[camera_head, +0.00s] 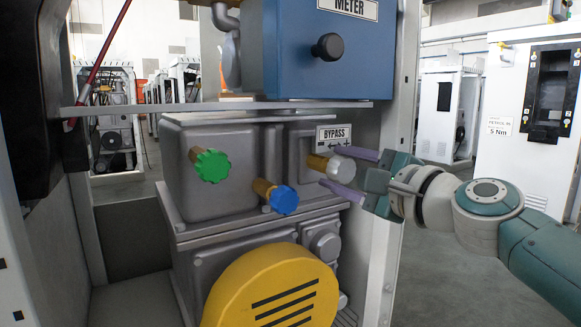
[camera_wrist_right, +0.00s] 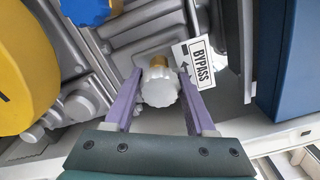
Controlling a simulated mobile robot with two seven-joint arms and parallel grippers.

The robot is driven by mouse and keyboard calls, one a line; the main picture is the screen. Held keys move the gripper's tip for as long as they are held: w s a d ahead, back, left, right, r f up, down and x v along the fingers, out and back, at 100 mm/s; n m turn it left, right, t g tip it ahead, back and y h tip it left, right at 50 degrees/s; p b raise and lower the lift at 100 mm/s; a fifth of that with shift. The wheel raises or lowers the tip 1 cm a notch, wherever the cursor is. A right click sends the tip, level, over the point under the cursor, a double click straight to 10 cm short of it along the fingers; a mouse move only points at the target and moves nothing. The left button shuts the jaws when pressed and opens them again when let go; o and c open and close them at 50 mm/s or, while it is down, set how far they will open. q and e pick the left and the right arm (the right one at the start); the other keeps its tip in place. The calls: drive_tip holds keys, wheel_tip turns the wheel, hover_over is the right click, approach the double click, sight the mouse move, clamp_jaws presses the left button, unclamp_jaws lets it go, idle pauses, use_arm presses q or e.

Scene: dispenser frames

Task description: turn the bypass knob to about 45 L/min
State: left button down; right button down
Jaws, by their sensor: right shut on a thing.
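The bypass knob (camera_head: 341,169) is a silver-white fluted knob on a brass stem, on the front of the grey metal housing. It also shows in the right wrist view (camera_wrist_right: 159,88). The white BYPASS label (camera_head: 333,134) with arrows is just above it; it is partly in the right wrist view (camera_wrist_right: 201,64). My right gripper (camera_head: 335,167) comes in from the right. Its purple fingers lie on either side of the knob, and it is shut on it. No flow reading is legible. My left gripper is not in view.
A green knob (camera_head: 210,166) and a blue knob (camera_head: 284,201) stick out to the left. A yellow round cover (camera_head: 272,290) is below. The blue METER box (camera_head: 318,50) with a black knob hangs above. A white frame post (camera_head: 397,110) stands close behind my right gripper.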

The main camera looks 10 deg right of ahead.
drive_tip(key=shift+c, duration=1.2)
unclamp_jaws()
drive_tip(key=shift+s, duration=0.1)
drive_tip(key=shift+s+d+p, duration=0.15)
drive_tip(key=shift+s+p, duration=0.15)
drive_tip(key=shift+p, duration=0.05)
drive_tip(key=p+v, duration=0.2)
drive_tip(key=v, duration=0.7)
drive_tip(key=shift+p, duration=0.3)
